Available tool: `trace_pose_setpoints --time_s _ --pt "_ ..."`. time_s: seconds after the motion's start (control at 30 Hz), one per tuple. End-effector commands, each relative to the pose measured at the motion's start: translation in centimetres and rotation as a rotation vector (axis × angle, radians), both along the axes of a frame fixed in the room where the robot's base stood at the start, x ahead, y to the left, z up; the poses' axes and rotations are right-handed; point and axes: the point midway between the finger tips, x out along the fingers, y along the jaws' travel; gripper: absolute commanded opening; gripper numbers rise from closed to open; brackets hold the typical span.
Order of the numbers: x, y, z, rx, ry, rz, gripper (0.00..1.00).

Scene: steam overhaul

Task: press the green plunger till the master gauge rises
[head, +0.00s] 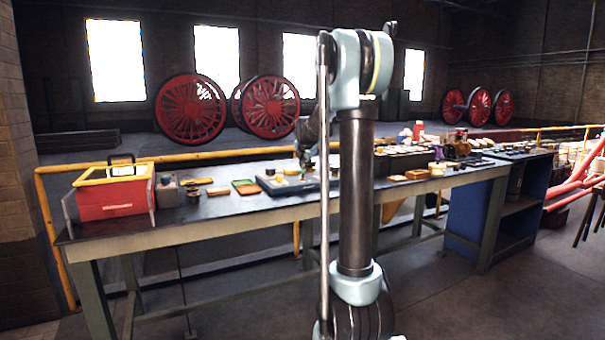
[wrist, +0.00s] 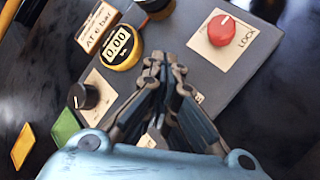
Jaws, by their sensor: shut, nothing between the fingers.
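In the wrist view a grey panel (wrist: 222,92) carries a round yellow gauge (wrist: 121,48) whose display appears to read 0.00. A red knob (wrist: 222,30) sits on a cream plate marked LOCK, and a black knob (wrist: 83,96) sits on another cream plate. My gripper (wrist: 165,62) is shut and empty over the panel, its fingertips between the gauge and the red knob. No green plunger is clearly visible; my fingers hide part of the panel. In the head view my gripper (head: 307,160) is low over the panel (head: 270,189); contact cannot be told.
A tag reading AT 6 bar (wrist: 97,23) is beside the gauge. Green (wrist: 66,128) and yellow (wrist: 26,146) pieces lie off the panel's left side. A red toolbox (head: 112,192) stands at the bench's left end. Many small items crowd the bench's right half.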

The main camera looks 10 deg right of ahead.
Motion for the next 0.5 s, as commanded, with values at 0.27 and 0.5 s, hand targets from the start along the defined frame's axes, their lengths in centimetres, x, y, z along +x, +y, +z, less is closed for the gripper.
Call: trace_pose_setpoints --time_s 0.27,0.5 --pt "-0.02 0.02 -0.32 0.001 0.001 0.001 0.00" --pt "-0.03 0.02 -0.56 0.001 0.001 0.001 0.00"
